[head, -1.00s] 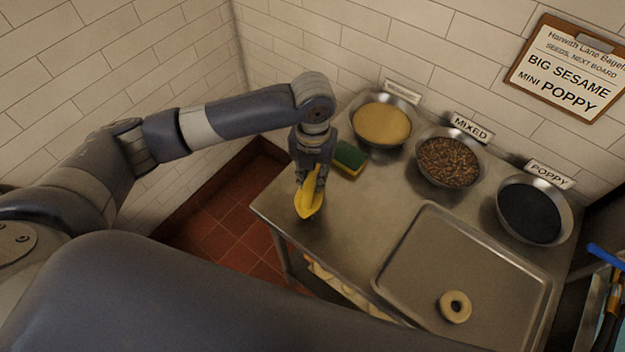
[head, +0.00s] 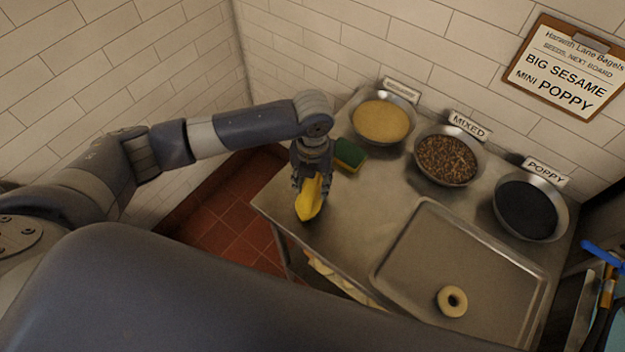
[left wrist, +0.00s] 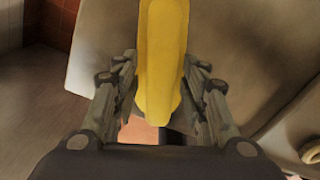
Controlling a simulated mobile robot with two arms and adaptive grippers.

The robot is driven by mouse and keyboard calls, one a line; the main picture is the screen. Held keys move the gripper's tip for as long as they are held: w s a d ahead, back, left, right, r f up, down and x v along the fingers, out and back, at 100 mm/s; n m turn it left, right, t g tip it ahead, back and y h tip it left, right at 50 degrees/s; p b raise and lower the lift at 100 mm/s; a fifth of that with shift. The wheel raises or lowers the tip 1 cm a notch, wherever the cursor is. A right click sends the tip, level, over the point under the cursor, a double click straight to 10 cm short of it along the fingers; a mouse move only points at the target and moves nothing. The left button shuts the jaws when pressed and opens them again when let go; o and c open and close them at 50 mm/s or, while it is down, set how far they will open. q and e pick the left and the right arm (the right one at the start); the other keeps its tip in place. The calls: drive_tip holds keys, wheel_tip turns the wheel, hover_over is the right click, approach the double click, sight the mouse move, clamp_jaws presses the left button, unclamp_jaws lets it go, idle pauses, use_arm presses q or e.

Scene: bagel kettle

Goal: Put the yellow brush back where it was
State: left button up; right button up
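The yellow brush (head: 309,202) is at my left gripper (head: 312,185), over the near left end of the steel table (head: 345,225). In the left wrist view the brush (left wrist: 162,60) runs lengthwise between the two fingers, and my left gripper (left wrist: 162,75) is closed in on both its sides. Its lower end is at or just above the table top; I cannot tell whether it touches. My right gripper is not in view.
A green and yellow sponge (head: 350,155) lies just right of the gripper. Seed bowls (head: 381,121), (head: 447,157), (head: 530,208) line the wall. A tray (head: 420,235) holds one bagel (head: 452,301). Blue-handled tools (head: 603,255) stand at far right. The table's left edge drops to a red floor.

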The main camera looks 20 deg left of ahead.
use_arm(q)
wheel_tip(320, 180, up, 12)
drive_tip(key=b, duration=0.3)
drive_tip(key=shift+r, duration=0.2)
idle(0.5)
